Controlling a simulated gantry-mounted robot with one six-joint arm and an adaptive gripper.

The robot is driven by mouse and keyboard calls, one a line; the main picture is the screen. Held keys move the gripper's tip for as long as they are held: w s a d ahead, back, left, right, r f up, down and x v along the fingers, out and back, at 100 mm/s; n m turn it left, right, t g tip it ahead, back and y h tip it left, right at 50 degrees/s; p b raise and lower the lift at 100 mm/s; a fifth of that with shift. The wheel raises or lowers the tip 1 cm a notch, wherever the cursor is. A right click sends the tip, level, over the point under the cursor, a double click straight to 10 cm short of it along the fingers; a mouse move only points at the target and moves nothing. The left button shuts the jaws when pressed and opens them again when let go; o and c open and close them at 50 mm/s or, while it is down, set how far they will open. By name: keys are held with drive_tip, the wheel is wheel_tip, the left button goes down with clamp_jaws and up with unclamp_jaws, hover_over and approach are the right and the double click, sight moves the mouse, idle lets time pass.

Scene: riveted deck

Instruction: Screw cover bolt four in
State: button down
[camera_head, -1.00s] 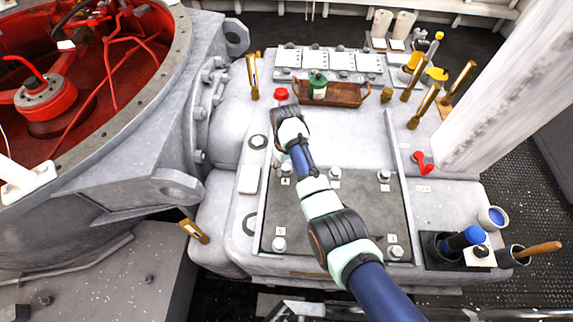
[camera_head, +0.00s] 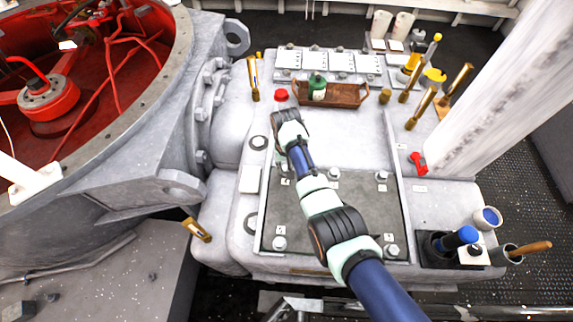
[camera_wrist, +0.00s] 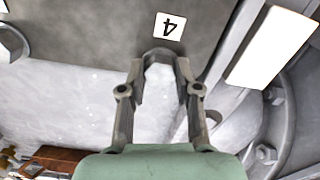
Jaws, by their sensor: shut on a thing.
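The dark grey cover (camera_head: 370,215) lies on the pale housing, with bolts near its edges. In the wrist view, the two fingers of my gripper (camera_wrist: 161,78) are shut on cover bolt four (camera_wrist: 159,56), a grey bolt head partly hidden between the fingertips. A white label with a 4 (camera_wrist: 169,26) lies on the cover (camera_wrist: 95,22) just beyond it. In the head view my arm reaches to the far left corner of the cover and my wrist hides most of the fingers. How deep the bolt sits cannot be told.
Other bolts stand at the cover's near left (camera_head: 280,243), near right (camera_head: 391,251) and far right (camera_head: 381,177). A brown tray (camera_head: 346,94) with a green bottle (camera_head: 317,84) lies behind. A red handle (camera_head: 418,162) and a tool holder (camera_head: 437,251) stand at the right.

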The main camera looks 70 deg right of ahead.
sight(286, 168)
drive_tip(key=c, duration=0.8)
unclamp_jaws()
drive_tip(key=shift+r, duration=0.1)
wheel_tip(286, 168, up, 12)
drive_tip(key=shift+f, duration=0.1)
